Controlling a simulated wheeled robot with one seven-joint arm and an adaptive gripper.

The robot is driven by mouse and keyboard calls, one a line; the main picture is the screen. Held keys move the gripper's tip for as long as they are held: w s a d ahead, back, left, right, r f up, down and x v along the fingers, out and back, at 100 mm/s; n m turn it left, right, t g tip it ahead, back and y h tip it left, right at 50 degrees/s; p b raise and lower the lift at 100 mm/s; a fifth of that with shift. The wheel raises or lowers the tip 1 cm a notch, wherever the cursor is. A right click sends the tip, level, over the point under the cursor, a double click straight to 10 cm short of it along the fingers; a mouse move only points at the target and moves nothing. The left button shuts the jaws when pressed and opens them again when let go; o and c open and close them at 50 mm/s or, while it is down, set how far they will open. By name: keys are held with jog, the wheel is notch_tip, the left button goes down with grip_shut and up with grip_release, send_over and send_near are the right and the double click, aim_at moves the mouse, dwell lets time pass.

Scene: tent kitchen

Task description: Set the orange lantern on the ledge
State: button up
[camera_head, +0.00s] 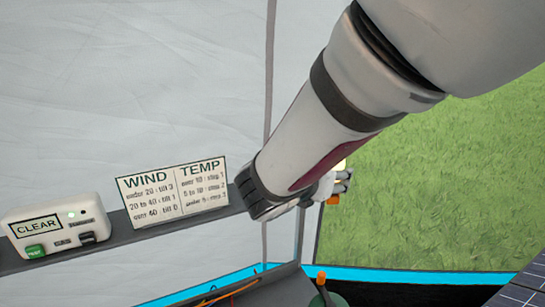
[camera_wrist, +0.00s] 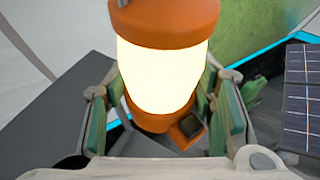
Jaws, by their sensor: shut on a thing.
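The orange lantern (camera_wrist: 160,75) has orange ends and a glowing cream-white middle. In the wrist view it stands between the two fingers of my gripper (camera_wrist: 162,112), which is shut on it. In the head view my arm hides most of the lantern; a bit of its glow (camera_head: 341,166) and a bit of orange show beside my gripper (camera_head: 338,186). The ledge (camera_head: 152,233) is a dark grey strip along the tent wall at left in the head view. My forearm covers its right end. I cannot tell the gap between lantern and ledge.
A white box marked CLEAR (camera_head: 60,225) and a WIND/TEMP card (camera_head: 172,193) stand on the ledge. Solar panels (camera_wrist: 303,95) lie at right in the wrist view. An orange-topped green object (camera_head: 322,285) is at the bottom. Grass (camera_head: 450,190) shows through the tent opening.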

jog(key=w+a, duration=0.2)
jog(key=w, duration=0.1)
jog(key=w+a, duration=0.2)
jog(key=w, duration=0.2)
jog(key=w+a+f+p, duration=0.1)
jog(key=w+a, duration=0.1)
jog(key=w, duration=0.2)
jog(key=shift+w+a+f, duration=0.1)
jog(key=shift+w+a, duration=0.15)
jog(key=shift+a, duration=0.1)
jog(key=shift+w+f+p, duration=0.1)
jog(key=shift+f+p, duration=0.35)
jog(key=shift+f, duration=1.3)
jog(key=shift+f, duration=0.1)
jog(key=o, duration=1.6)
jog(key=shift+a, duration=0.1)
